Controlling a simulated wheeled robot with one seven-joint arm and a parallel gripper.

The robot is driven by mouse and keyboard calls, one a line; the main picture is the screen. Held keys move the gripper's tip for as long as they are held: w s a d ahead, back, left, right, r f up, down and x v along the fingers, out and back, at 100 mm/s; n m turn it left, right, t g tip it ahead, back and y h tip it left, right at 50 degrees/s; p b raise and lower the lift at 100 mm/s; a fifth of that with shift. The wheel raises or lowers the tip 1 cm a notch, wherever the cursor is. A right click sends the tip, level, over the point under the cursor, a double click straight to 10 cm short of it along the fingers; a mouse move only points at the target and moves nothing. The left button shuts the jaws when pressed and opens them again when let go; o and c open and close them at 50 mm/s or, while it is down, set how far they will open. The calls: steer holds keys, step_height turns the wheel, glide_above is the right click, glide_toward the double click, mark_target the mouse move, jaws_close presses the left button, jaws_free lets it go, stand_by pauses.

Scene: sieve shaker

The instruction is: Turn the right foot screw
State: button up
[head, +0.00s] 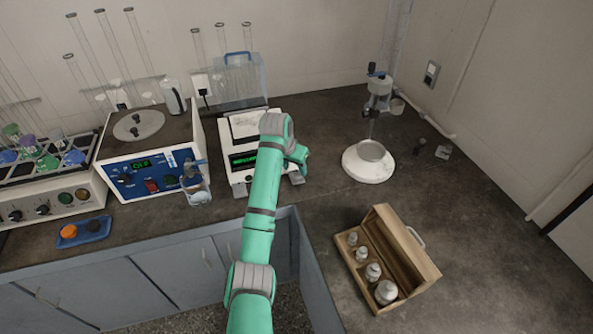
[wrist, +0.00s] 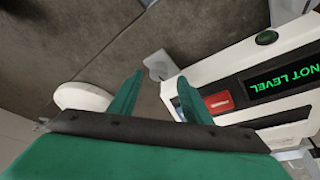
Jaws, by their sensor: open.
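The white balance (head: 240,178) stands on the bench, with a green display that reads NOT LEVEL in the wrist view (wrist: 285,78). A light grey foot tab (wrist: 158,66) sticks out at its corner. In the head view this tab (head: 296,178) is at the balance's front right. My gripper (wrist: 157,92) is open and empty. Its two green fingers lie on either side of the tab in the picture, and I cannot tell how far above it they are. In the head view my arm covers part of the balance and the fingertips are unclear.
A stand with a round white base (head: 368,168) is to the right. An open wooden box (head: 405,255) of weights is at the front right. A blue-panelled instrument (head: 150,185) and a beaker (head: 197,193) are to the left. Bench between balance and stand is clear.

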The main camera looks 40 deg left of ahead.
mark_target(297, 172)
steer(key=shift+x, duration=1.5)
steer(key=shift+w+d, duration=0.1)
steer(key=c, duration=1)
steer(key=shift+n, duration=0.3)
